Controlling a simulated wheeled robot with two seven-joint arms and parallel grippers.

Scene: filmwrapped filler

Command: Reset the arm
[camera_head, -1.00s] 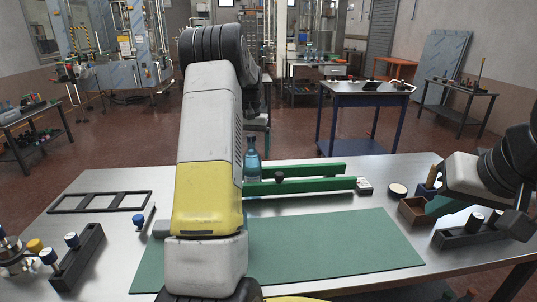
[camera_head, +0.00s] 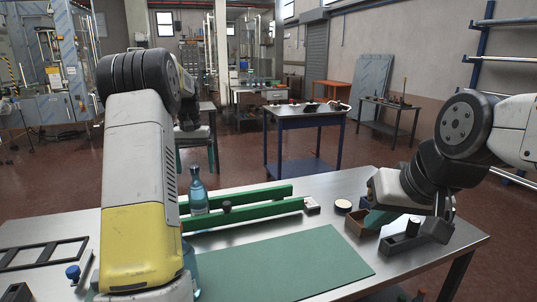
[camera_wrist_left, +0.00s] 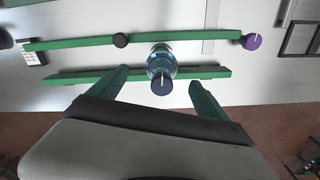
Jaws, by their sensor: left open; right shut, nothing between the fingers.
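My left arm fills the left of the head view and hides its own fingertips there. In the left wrist view my left gripper (camera_wrist_left: 158,78) is open, with its green fingers apart. A blue bottle with a dark cap (camera_wrist_left: 161,64) stands upright just beyond and between the fingertips, not gripped. In the head view the bottle (camera_head: 198,192) stands at the green rails (camera_head: 245,207). My right gripper (camera_head: 378,219) is shut and empty, its teal fingers low over a small brown box (camera_head: 354,222) at the table's right.
The steel table (camera_head: 330,190) carries a green mat (camera_head: 285,266), a black frame (camera_head: 40,254), a dark block with knobs (camera_head: 405,245) and a round lidded piece (camera_head: 343,205). A blue bottle-like shape shows partly behind my left arm. A blue-legged table (camera_head: 307,114) stands behind.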

